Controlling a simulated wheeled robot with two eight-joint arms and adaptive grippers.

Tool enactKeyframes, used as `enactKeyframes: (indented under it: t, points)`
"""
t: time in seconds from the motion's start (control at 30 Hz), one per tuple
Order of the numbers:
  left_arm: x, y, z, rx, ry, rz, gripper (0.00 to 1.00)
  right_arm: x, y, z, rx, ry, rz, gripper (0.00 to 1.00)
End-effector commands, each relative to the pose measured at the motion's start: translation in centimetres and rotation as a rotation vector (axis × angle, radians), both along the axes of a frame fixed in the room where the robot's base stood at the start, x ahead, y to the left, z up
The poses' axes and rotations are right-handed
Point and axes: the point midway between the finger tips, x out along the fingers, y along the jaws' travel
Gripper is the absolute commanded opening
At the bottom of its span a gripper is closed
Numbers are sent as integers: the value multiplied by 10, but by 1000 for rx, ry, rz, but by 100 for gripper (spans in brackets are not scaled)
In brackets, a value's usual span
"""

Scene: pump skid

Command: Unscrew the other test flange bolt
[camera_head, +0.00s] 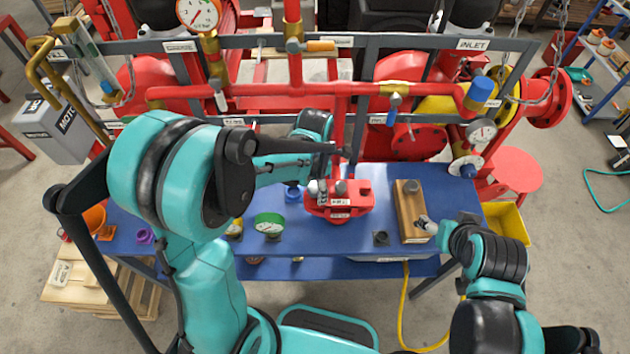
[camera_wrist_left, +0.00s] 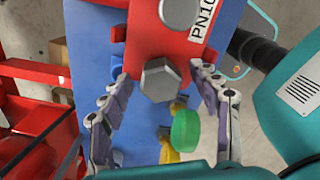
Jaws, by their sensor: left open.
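The red test flange (camera_head: 338,206) stands on the blue bench; it also shows in the left wrist view (camera_wrist_left: 135,40). A grey hex bolt (camera_wrist_left: 160,80) sits at its edge. A second bolt head (camera_wrist_left: 180,12) sits farther in on the flange. My left gripper (camera_wrist_left: 157,82) is open, with a finger on each side of the hex bolt and visible gaps. In the head view, my left gripper (camera_head: 318,188) is small and partly hidden at the flange's left side. My right gripper (camera_head: 425,222) is at the wooden block's lower right; its jaws are too small to judge.
The wooden block (camera_head: 408,205) lies right of the flange on the blue bench (camera_head: 340,240). Red pipework (camera_head: 320,89) runs behind and above. A yellow bin (camera_head: 508,222) stands at the right.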

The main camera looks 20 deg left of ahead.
Motion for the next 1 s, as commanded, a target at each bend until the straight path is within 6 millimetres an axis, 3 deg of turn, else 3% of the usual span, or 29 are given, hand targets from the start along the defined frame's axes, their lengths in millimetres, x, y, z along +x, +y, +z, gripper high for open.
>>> enactKeyframes:
  t: [0.3, 0.53, 0.57, 0.6, 0.7, 0.87, 1.0]
  points:
    - [0, 0, -3, 0, 0, -1, 62, 0, 0, 0, 0, 0, 0, 61]
    - [0, 0, -3, 0, 0, -1, 6, 0, 0, -1, 0, 0, 0, 61]
    - [0, 0, -3, 0, 0, -1, 6, 0, 0, -1, 0, 0, 0, 61]
    - [0, 0, -3, 0, 0, -1, 35, 0, 0, -1, 0, 0, 0, 61]
    - [0, 0, -3, 0, 0, -1, 8, 0, 0, -1, 0, 0, 0, 61]
    - [0, 0, -4, 0, 0, 50, 7, 0, 0, -2, 0, 0, 0, 61]
    - [0, 0, -5, 0, 0, 259, 7, 0, 0, -8, 0, 0, 0, 61]
